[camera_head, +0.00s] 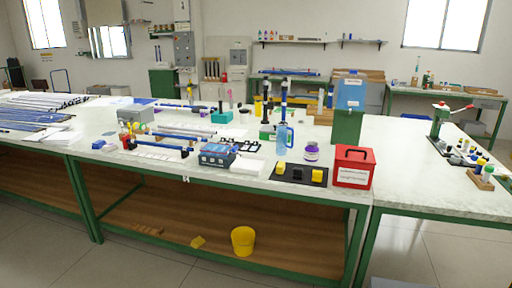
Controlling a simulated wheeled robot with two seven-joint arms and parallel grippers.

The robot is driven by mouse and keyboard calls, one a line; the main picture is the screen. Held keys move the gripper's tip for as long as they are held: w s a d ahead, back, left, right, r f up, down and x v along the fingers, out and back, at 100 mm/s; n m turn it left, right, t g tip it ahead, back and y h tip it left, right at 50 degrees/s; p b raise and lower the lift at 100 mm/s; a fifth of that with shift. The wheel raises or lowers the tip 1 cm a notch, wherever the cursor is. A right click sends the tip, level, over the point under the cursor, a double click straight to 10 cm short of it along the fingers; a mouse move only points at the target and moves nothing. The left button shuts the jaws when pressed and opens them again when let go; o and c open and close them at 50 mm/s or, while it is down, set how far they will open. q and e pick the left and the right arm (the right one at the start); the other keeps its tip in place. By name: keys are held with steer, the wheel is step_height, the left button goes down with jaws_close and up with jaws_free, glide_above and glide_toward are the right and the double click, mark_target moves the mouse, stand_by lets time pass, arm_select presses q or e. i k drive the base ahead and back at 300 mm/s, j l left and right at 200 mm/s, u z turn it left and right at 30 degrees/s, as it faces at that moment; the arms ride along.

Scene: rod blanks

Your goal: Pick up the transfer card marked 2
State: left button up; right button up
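No transfer card with a readable 2 can be made out from this distance. A row of flat white pieces (155,154) lies near the front edge of the long workbench, left of the middle. A white flat stack (248,166) lies right of a blue-and-black box (217,155). More white sheets (58,137) lie at the bench's left part. Any markings on these are too small to read. Neither of my grippers is in view.
The long workbench (345,204) has green legs and a brown lower shelf holding a yellow bucket (243,241). A red box (353,167), black tray (315,181) and blue bottle (281,139) stand near its front right. Grey floor (150,268) in front is open.

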mark_target(255, 143)
steer(key=i+j+z, duration=0.1)
steer(key=z, duration=0.65)
steer(key=i+j+z, duration=0.4)
steer(key=j, duration=0.3)
steer(key=i+j+z, duration=0.4)
steer(key=j, duration=0.4)
steer(key=i+j, duration=0.1)
steer(key=j, duration=0.25)
steer(key=i+j, duration=0.1)
steer(key=j, duration=0.25)
steer(key=i+j, duration=0.15)
steer(key=j, duration=0.2)
steer(key=i+j, duration=0.1)
steer(key=j, duration=0.25)
steer(key=i+j, duration=0.1)
steer(key=j, duration=0.25)
steer(key=z, duration=0.05)
